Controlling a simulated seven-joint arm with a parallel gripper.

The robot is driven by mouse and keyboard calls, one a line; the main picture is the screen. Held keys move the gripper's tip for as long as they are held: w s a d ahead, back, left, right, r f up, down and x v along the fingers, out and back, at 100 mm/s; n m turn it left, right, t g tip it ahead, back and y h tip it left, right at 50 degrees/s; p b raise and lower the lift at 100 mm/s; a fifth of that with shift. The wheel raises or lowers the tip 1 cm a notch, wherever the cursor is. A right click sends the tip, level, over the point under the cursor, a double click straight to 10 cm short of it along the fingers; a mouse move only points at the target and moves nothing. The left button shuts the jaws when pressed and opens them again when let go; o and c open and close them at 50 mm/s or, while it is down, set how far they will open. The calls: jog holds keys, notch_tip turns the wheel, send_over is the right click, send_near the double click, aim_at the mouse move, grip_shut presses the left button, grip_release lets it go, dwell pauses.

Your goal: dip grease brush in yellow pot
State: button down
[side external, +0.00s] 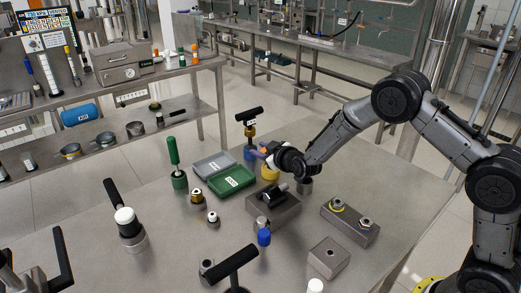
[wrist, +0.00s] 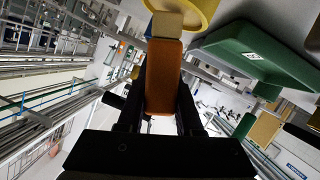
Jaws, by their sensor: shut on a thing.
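My gripper (side external: 268,153) is shut on the grease brush, which has an orange-brown handle (wrist: 163,85) and a pale tan end (wrist: 167,24). In the side view only a small orange bit of the brush (side external: 263,150) shows beside my gripper. The yellow pot (side external: 270,173) stands on the metal table just below my gripper. It also shows at the top of the wrist view (wrist: 203,20), where the tan end overlaps its edge. I cannot tell whether the brush end touches the pot or is inside it.
A green tray (side external: 232,181) lies left of the pot, and it shows at the upper right of the wrist view. A black T-handled tool (side external: 249,118) stands behind the pot. A grey metal block (side external: 273,208) stands in front.

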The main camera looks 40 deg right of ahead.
notch_tip(320, 180, up, 7)
dwell(0.8)
dwell(0.4)
